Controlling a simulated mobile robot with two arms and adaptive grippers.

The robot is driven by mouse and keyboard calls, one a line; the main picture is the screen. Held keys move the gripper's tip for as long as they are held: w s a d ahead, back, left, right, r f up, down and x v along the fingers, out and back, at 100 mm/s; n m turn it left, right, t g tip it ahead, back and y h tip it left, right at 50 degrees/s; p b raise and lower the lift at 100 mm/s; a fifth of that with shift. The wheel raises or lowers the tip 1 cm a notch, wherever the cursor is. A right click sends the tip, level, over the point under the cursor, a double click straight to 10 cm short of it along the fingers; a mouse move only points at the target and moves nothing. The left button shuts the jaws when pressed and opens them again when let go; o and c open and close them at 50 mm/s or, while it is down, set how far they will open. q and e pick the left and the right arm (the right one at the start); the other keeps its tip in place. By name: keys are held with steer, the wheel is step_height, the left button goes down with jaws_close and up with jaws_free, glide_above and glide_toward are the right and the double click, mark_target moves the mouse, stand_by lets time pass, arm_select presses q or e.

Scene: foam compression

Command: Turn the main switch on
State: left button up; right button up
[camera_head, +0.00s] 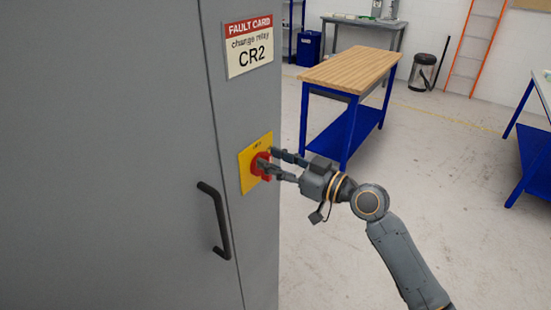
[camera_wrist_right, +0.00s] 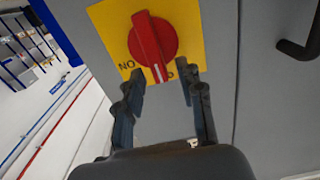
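The main switch is a red rotary knob (camera_head: 261,166) on a yellow plate (camera_head: 245,174) on the grey cabinet's narrow face. In the right wrist view the red knob (camera_wrist_right: 153,38) has a white mark at its lower end. My right gripper (camera_head: 271,163) is at the knob. Its fingers (camera_wrist_right: 161,75) are spread, one on each side of the knob's lower end in the wrist view, with gaps visible. Contact cannot be told. My left gripper is not in view.
The grey cabinet (camera_head: 100,150) fills the left, with a black door handle (camera_head: 214,220) below the switch. A fault card (camera_head: 249,45) reading "change relay CR2" is above it. A wooden-topped blue workbench (camera_head: 350,68) stands behind.

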jaws_close()
steer(key=shift+m, duration=0.3)
steer(key=f+m, duration=0.1)
steer(key=m, duration=0.4)
steer(key=w+d+f+m+p, duration=0.1)
steer(key=m, duration=0.5)
steer(key=w+f+m+p, duration=0.1)
steer(key=m, duration=0.5)
steer(key=shift+w+d, duration=0.15)
steer(key=shift+d, duration=0.2)
steer(key=shift+m, duration=0.3)
